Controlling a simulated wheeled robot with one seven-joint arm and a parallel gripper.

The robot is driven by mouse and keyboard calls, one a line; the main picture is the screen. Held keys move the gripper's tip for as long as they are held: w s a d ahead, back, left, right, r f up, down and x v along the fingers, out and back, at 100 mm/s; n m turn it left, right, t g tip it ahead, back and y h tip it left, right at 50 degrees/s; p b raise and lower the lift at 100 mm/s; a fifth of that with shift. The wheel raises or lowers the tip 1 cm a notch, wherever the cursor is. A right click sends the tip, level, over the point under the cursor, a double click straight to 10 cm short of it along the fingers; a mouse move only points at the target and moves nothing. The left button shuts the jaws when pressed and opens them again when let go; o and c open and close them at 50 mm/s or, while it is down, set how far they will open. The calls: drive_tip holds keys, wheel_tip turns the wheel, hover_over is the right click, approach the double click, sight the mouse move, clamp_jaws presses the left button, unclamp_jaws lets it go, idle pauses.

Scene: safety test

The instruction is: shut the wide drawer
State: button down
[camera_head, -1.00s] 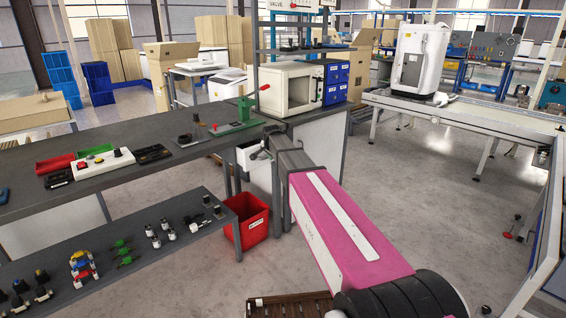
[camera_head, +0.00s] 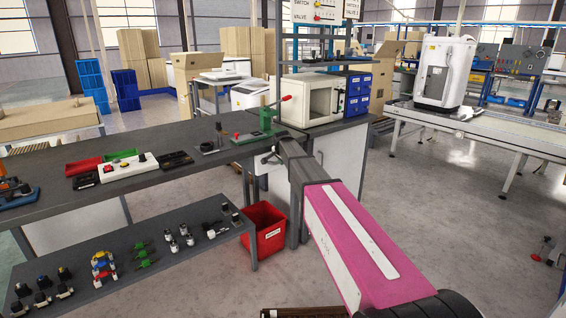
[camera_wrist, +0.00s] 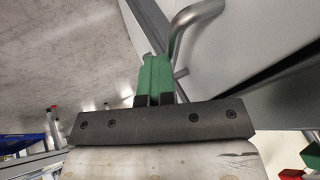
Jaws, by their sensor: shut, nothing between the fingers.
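The wide drawer (camera_head: 262,168) is the white one under the dark workbench, beside the right-hand leg in the head view. My arm hides part of it, and I cannot tell how far it stands out. In the wrist view a white panel (camera_wrist: 245,45), seemingly the drawer front, fills the right side, with a bent grey metal handle (camera_wrist: 190,25). My gripper (camera_wrist: 155,68) has its green fingers together and empty, close beside the handle. I cannot tell whether they touch it. In the head view the gripper end is mostly hidden by my arm.
A red bin (camera_head: 268,235) stands on the floor below the drawer. A lower shelf (camera_head: 195,255) with several small parts is to its left. A green hand press (camera_head: 265,122) and a white cabinet (camera_head: 310,98) stand on the bench above.

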drive_tip(key=shift+w+a, duration=0.2)
drive_tip(key=shift+w, duration=0.1)
drive_tip(key=s+d+r, duration=0.3)
drive_tip(key=s+r, duration=0.6)
drive_tip(key=s+d+f+n+g, duration=0.2)
drive_tip(key=s+d+f+n, duration=0.1)
drive_tip(key=s+f, duration=0.5)
drive_tip(key=s+d+f+n+g, duration=0.2)
drive_tip(key=s+d+f, duration=0.3)
drive_tip(key=s+f, duration=0.4)
drive_tip(key=s+d+f+n+g, duration=0.2)
drive_tip(key=s+f, duration=0.7)
drive_tip(key=s, duration=0.9)
drive_tip(key=d+n, duration=0.2)
drive_tip(key=shift+s+n+g, duration=0.2)
drive_tip(key=shift+n+g, duration=0.1)
